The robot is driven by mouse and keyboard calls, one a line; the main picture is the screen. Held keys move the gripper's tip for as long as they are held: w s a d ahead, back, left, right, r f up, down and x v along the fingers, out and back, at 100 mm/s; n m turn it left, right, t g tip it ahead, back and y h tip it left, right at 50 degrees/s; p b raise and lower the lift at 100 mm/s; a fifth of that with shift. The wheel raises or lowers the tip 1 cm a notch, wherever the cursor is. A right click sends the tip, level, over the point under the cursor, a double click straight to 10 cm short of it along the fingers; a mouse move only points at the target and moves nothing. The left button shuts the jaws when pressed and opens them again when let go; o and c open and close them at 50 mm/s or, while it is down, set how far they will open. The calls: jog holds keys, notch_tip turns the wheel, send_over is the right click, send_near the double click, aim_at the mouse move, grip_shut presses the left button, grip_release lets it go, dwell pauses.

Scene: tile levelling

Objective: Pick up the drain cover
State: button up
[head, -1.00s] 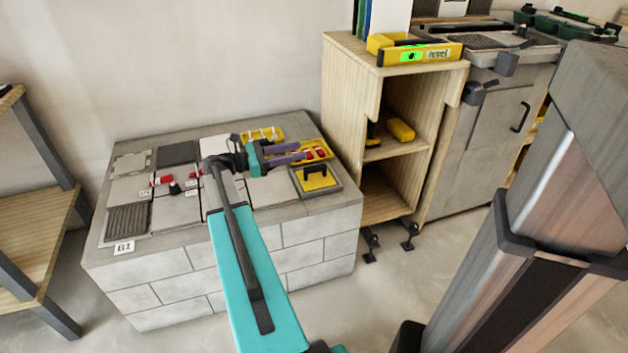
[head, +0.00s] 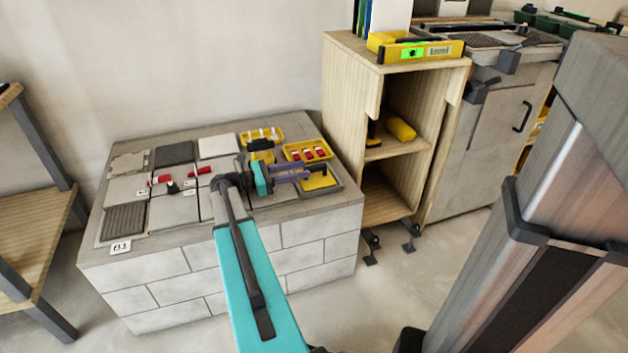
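A yellow plate with a black handle (head: 318,182), which I take for the drain cover, lies in a grey frame at the right end of the tiled block. My gripper (head: 312,172) is over this plate, its purple fingers pointing right toward the handle. The fingers hide part of the plate and handle. I cannot tell whether they touch the handle or how far apart they are. A dark ribbed grate (head: 125,219) lies at the block's front left, away from my gripper.
Yellow trays, one with red pieces (head: 308,152), sit behind my gripper. Grey and white tiles (head: 218,146) cover the block (head: 210,291), with red and black clamps on some. A wooden shelf (head: 345,110) holding a yellow level stands close on the right.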

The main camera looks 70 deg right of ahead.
aim_at(315, 166)
dwell(0.3)
jog(key=shift+b+x, duration=0.85)
jog(key=shift+x, duration=2.3)
grip_shut()
